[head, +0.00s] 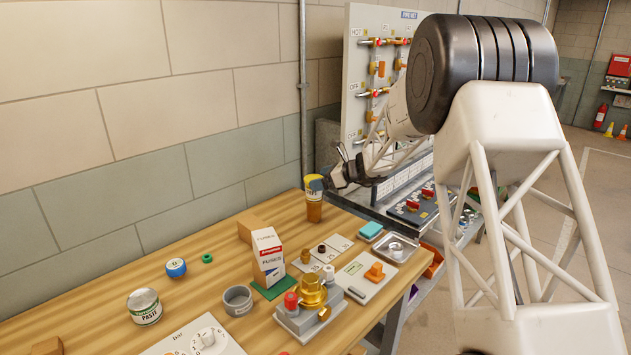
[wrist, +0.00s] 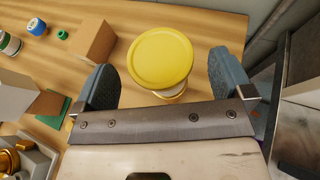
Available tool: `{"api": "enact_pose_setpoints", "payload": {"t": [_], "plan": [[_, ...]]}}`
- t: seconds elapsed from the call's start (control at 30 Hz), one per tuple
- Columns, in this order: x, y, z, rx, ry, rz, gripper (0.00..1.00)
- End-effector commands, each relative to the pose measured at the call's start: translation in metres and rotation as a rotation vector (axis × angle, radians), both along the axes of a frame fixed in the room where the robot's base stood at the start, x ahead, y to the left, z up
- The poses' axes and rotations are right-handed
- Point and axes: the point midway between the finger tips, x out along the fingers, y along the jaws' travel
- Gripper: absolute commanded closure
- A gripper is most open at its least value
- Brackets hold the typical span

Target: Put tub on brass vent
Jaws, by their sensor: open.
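The tub (head: 314,212) with a yellow lid stands upright at the far end of the wooden table in the head view. In the wrist view its round yellow lid (wrist: 160,58) lies between the two blue-grey fingers of my gripper (wrist: 164,78). The gripper is open, with visible gaps on both sides of the lid. In the head view a finger hides part of the tub. The brass vent (head: 312,290) sits on a grey base nearer the front, with a red knob beside it. Part of the brass shows at the wrist view's left edge (wrist: 8,161).
A white paste can (head: 145,307), a grey ring (head: 238,299) and a metal tray (head: 397,247) are also on the table. The valve panel (head: 372,60) rises behind.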

Motion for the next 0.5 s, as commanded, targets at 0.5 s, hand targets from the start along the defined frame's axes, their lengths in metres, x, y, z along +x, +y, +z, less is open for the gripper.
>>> {"api": "enact_pose_setpoints", "payload": {"t": [0.5], "plan": [[-0.027,-0.066,0.030,0.000,-0.001,0.000,0.02]]}}
